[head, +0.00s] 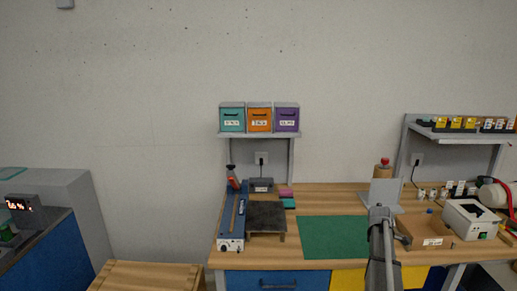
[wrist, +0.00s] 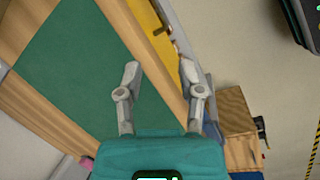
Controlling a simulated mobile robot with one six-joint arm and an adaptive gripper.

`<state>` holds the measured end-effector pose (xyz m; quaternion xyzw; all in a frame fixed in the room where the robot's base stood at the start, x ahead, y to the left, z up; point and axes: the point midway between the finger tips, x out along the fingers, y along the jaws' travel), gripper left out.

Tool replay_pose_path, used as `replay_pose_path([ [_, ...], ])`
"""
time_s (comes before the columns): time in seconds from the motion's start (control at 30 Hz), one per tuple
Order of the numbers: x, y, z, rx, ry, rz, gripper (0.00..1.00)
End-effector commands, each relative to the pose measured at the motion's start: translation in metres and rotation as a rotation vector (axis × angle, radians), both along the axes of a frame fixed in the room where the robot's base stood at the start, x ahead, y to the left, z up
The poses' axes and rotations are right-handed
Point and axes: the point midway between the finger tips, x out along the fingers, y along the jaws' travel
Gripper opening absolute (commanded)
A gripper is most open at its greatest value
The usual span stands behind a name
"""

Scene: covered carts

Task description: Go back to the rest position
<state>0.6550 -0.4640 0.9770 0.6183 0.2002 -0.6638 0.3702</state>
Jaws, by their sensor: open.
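My gripper (wrist: 161,72) shows in the wrist view with its two grey fingers spread apart and nothing between them. It is tilted over the front edge of the wooden bench (wrist: 110,20). The green mat (wrist: 75,65) lies beyond the fingers and to their left. In the head view my arm rises from the bottom edge in front of the bench, right of the green mat (head: 330,237). I cannot make out the fingers in the head view.
A blue device (head: 231,222) and a dark raised plate (head: 266,216) stand left of the mat. A brown box (head: 424,231) and a white machine (head: 472,219) stand to the right. Teal, orange and purple bins (head: 259,118) sit on a shelf above. A wooden crate (head: 150,276) is lower left.

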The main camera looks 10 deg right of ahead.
Motion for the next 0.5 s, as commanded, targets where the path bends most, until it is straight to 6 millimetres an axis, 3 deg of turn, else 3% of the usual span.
replay_pose_path([
  [0.03,0.0,0.029,-0.006,0.013,-0.012,-0.025,0.49],
  [0.1,0.002,0.06,-0.01,0.03,-0.027,-0.071,0.49],
  [0.5,-0.01,0.229,-0.031,0.131,-0.084,-0.339,0.49],
])
